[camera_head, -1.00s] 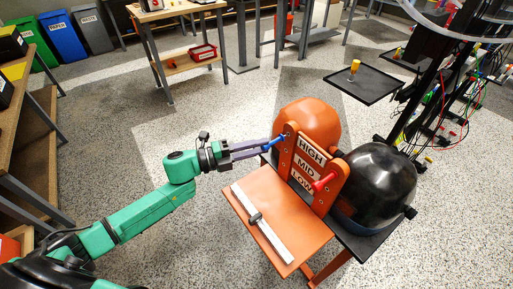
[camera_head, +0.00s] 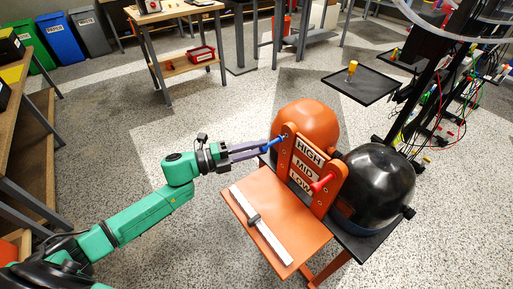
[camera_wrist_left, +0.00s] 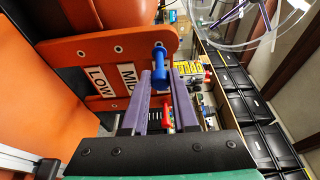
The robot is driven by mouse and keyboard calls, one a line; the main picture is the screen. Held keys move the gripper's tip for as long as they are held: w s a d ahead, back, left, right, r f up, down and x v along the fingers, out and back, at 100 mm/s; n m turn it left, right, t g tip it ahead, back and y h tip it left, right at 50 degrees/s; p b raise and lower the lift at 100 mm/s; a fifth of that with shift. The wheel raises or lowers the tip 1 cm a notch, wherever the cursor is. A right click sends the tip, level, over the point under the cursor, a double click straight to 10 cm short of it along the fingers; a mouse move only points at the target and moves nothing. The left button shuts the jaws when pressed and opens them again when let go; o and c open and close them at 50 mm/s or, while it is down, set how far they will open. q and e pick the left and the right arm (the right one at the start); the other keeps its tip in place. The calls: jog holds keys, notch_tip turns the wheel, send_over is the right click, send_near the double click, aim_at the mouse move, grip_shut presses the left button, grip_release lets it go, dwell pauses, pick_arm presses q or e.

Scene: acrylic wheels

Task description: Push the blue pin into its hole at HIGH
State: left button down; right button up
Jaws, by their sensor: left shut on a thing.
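My left gripper (camera_head: 265,147) is shut on the blue pin (camera_head: 276,141), in front of the upper end of the orange panel (camera_head: 329,187). The panel carries the labels HIGH (camera_head: 308,146), MID and LOW. The pin's far end meets the panel beside HIGH; I cannot tell how deep it sits. In the left wrist view the purple fingers (camera_wrist_left: 158,88) reach to the blue pin (camera_wrist_left: 159,60), beside the panel (camera_wrist_left: 95,46) with MID and LOW readable. My right gripper is not in view.
An orange plate (camera_head: 255,202) with a white sliding scale (camera_head: 262,227) lies in front of the panel. An orange dome (camera_head: 309,119) and a black dome (camera_head: 381,183) stand behind it. A black tray (camera_head: 361,87) holds a yellow-handled object.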

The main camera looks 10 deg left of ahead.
pick_arm(q)
jog(key=shift+w+d+b, duration=0.4)
jog(key=shift+w+d, duration=0.3)
jog(key=shift+w, duration=0.15)
jog(key=c, duration=0.6)
grip_release()
jog(key=v, duration=1.4)
jog(key=shift+s+a+b, duration=0.2)
jog(key=shift+a+b, duration=0.1)
jog(key=shift+b, duration=0.05)
